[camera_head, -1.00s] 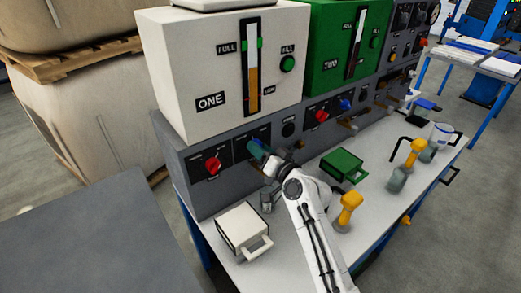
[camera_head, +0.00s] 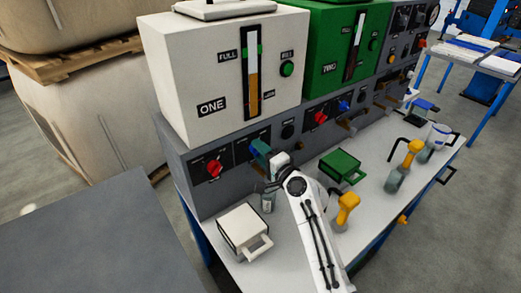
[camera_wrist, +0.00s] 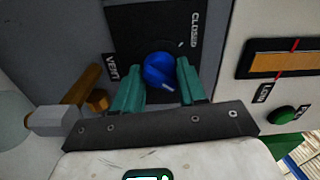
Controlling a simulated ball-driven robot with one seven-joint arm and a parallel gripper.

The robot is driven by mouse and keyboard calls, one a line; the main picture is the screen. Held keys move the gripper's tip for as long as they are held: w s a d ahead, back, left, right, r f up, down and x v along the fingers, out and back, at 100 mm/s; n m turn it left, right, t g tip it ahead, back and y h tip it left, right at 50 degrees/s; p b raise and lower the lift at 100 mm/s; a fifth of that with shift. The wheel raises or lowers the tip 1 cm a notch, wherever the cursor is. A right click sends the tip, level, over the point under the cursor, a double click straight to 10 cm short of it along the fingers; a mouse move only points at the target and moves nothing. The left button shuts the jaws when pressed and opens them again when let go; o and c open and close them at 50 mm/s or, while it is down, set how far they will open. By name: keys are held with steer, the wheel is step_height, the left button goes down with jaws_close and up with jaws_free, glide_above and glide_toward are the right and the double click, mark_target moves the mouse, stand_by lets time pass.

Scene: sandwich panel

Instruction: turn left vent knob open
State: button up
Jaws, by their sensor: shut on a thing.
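The left vent knob (camera_wrist: 159,74) is round and blue, on a dark plate of the grey panel. In the wrist view the words VENT and CLOSED show around it. My gripper (camera_wrist: 158,78) has its two teal fingers on either side of the knob and is shut on it. I cannot tell clearly where the knob points. In the head view my gripper (camera_head: 258,150) is at the panel below tank ONE, right of a red knob (camera_head: 214,168), and mostly hides the blue knob.
The white tank ONE (camera_head: 190,62) stands above the panel, with the green tank (camera_head: 335,62) beside it. A brown lever (camera_wrist: 88,88) juts out near my gripper in the wrist view. A white container (camera_head: 243,230) and a green one (camera_head: 342,166) sit on the white bench.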

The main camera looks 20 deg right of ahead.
steer(key=shift+m, duration=0.5)
steer(key=shift+f, duration=0.1)
steer(key=o, duration=1)
steer(key=shift+o, duration=0.2)
steer(key=v, duration=1)
steer(key=shift+s+d, duration=0.15)
steer(key=shift+s, duration=0.25)
